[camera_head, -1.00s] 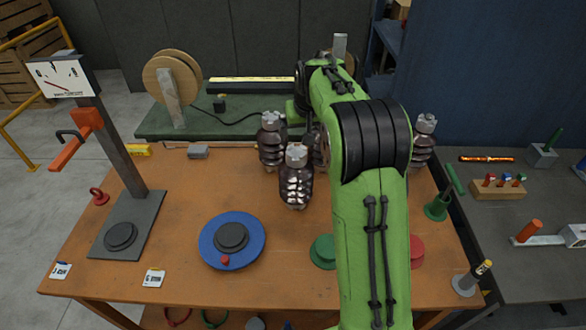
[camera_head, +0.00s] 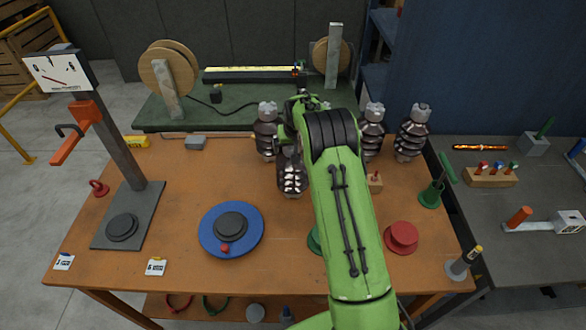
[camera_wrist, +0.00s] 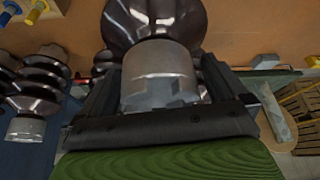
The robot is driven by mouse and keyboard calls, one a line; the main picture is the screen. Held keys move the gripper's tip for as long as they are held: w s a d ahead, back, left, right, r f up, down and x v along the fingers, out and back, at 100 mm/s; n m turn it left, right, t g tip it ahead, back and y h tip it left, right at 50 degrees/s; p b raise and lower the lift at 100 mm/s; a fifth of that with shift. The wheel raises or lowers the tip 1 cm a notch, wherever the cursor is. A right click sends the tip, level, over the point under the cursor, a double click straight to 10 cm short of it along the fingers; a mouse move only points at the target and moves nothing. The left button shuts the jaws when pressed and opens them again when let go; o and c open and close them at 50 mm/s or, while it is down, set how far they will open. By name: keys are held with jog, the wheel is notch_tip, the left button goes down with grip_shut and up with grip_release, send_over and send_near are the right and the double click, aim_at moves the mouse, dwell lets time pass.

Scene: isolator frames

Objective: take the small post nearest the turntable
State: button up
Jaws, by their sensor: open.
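The brown ribbed post nearest the turntable (camera_head: 292,182) stands upright on the orange table, up and right of the blue turntable (camera_head: 206,241). My arm and gripper hide its top in the head view. In the wrist view, its grey metal cap (camera_wrist: 160,75) lies between the two dark fingers of my open gripper (camera_wrist: 163,92), with its brown ribbed body (camera_wrist: 150,20) beyond. I cannot tell whether the fingers touch the cap. Similar posts stand behind it (camera_head: 266,135) and to the right (camera_head: 372,135), with another at far right (camera_head: 411,135).
A dial stand (camera_head: 120,150) is on the left. A green disc is partly hidden behind my arm.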

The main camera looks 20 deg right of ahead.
jog(key=shift+s+r, duration=0.1)
jog(key=shift+s, duration=0.05)
jog(key=shift+c, duration=1.1)
grip_shut()
jog(key=shift+w+r, duration=0.2)
jog(key=shift+r, duration=0.1)
jog(key=shift+w+f, duration=0.1)
